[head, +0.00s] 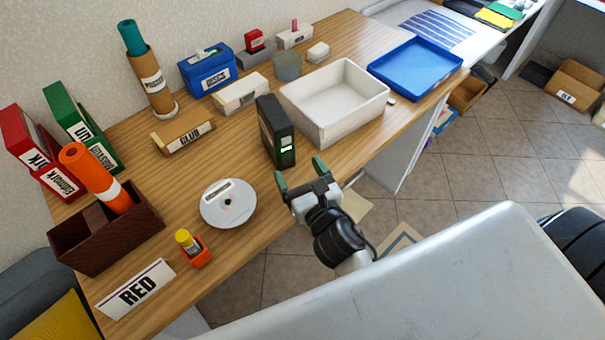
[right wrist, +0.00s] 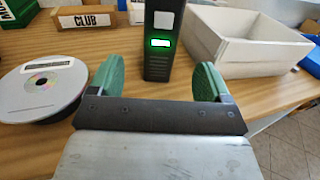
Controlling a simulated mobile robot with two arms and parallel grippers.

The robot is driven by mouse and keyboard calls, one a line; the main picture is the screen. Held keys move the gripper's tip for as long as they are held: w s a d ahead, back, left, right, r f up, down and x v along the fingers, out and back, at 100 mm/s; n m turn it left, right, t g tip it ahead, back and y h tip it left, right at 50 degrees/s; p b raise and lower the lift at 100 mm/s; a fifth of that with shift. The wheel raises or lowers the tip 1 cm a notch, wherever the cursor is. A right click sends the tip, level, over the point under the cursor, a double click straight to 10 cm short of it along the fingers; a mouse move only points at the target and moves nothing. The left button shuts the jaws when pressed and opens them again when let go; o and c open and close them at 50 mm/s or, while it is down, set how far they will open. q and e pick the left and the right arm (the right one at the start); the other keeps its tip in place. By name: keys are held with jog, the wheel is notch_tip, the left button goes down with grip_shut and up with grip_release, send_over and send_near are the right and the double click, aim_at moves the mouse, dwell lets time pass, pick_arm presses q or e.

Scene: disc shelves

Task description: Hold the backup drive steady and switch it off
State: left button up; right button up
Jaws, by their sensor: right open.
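The backup drive (head: 276,131) is a black upright box on the wooden desk, left of the white bin. Its front has a lit green panel and a pale square above it. In the right wrist view the drive (right wrist: 163,40) stands straight ahead, beyond the fingertips, with its top cut off by the frame. My right gripper (head: 300,178) is open and empty, near the desk's front edge, apart from the drive. Its green fingers (right wrist: 158,82) are spread to either side of the drive's front in the right wrist view. My left gripper is not in view.
A white bin (head: 335,128) stands close to the right of the drive. A blue tray (head: 415,70) is farther right. The desk in front of the drive is clear.

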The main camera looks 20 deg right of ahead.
aim_at(286, 149)
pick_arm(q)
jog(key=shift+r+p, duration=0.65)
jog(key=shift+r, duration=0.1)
pick_arm(e)
jog(key=w, duration=1)
jog(key=shift+a, duration=0.2)
jog(key=shift+c, duration=0.3)
jog(key=c, duration=1.1)
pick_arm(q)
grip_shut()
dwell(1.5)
